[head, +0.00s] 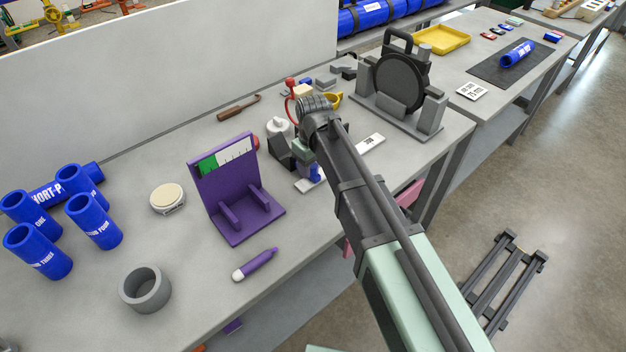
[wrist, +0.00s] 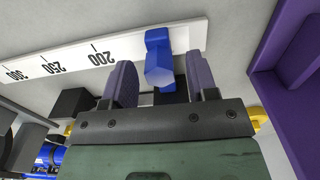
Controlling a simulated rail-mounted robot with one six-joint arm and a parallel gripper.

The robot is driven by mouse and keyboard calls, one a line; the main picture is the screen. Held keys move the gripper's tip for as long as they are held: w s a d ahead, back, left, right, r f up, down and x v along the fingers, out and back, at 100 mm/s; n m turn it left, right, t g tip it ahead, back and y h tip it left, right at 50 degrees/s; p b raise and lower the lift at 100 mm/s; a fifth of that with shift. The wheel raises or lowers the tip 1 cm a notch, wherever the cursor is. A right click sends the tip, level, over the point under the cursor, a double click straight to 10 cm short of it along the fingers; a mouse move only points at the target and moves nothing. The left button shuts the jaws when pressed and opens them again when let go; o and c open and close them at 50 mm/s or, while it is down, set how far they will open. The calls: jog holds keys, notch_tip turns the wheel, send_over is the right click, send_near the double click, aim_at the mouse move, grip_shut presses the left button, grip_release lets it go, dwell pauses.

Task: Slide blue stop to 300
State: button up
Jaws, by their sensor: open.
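The blue stop (wrist: 158,58) sits across the white scale strip (wrist: 128,52), to the right of the 200 mark in the wrist view. The 250 and 300 marks lie farther left along the strip. My gripper (wrist: 160,74) is open, with one finger on each side of the stop; a gap shows beside each finger. In the head view the stop (head: 315,173) shows small beside my arm. The strip's 300 end (head: 370,143) shows to the right of my arm, which hides the strip's middle. My gripper is mostly hidden there.
A purple stand (head: 240,190) with a green and white panel is left of the stop; its purple wall (wrist: 283,60) also shows in the wrist view. A grey fixture with a black disc (head: 402,80) stands beyond the strip's 300 end. A dark block (wrist: 75,103) lies below the strip.

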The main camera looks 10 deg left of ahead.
jog(key=shift+f, duration=0.35)
grip_shut()
jog(key=shift+w, duration=0.1)
